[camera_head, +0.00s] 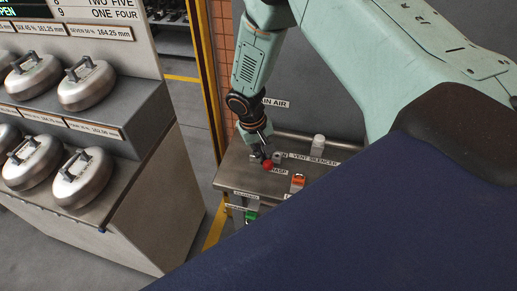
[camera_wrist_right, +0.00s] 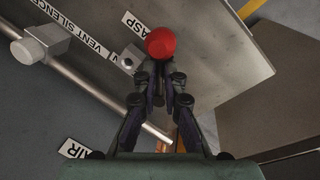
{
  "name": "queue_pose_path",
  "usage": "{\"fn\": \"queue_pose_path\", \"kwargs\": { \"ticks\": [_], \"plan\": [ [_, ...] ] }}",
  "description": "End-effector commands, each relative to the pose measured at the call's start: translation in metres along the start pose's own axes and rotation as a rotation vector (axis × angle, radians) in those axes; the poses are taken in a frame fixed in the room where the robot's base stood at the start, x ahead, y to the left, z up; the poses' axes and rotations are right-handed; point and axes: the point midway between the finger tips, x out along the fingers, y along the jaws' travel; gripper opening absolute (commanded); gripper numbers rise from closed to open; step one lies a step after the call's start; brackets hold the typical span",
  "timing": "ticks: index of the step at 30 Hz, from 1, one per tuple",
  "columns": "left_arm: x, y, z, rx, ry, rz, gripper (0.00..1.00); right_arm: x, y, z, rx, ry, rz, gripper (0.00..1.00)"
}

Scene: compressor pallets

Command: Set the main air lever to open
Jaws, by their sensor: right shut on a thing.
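The main air lever shows as a red ball knob (camera_head: 267,164) on a grey metal bench, beside a label partly reading "ASP". In the wrist view the red knob (camera_wrist_right: 160,42) sits right at the fingertips. My right gripper (camera_head: 264,151) reaches down from above and is shut on the lever at its knob; in the wrist view its dark fingers (camera_wrist_right: 157,72) converge there. The lever's stem and pivot are mostly hidden by the fingers. My left gripper is not in view.
A grey vent silencer (camera_head: 318,144) stands right of the lever. An orange-topped fitting (camera_head: 298,182) and a green part (camera_head: 251,216) sit nearer the front. A pipe (camera_wrist_right: 110,100) runs along the bench's back.

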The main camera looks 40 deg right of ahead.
Motion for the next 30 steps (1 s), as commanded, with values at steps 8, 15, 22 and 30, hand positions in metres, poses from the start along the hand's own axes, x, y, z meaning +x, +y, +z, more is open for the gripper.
{"fn": "queue_pose_path", "kwargs": {
  "ticks": [8, 15, 22, 30],
  "plan": [
    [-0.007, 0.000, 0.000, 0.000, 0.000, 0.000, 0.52, 0.002, 0.009, 0.001, -0.260, 0.050, -0.002, 0.00],
    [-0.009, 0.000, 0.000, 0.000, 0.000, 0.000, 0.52, 0.004, 0.018, -0.002, -0.478, 0.093, -0.002, 0.00],
    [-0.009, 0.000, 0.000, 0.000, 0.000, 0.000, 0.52, 0.006, 0.024, -0.005, -0.657, 0.129, -0.001, 0.00],
    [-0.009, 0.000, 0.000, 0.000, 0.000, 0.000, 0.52, 0.007, 0.026, -0.005, -0.760, 0.147, -0.002, 0.05]
  ]
}}
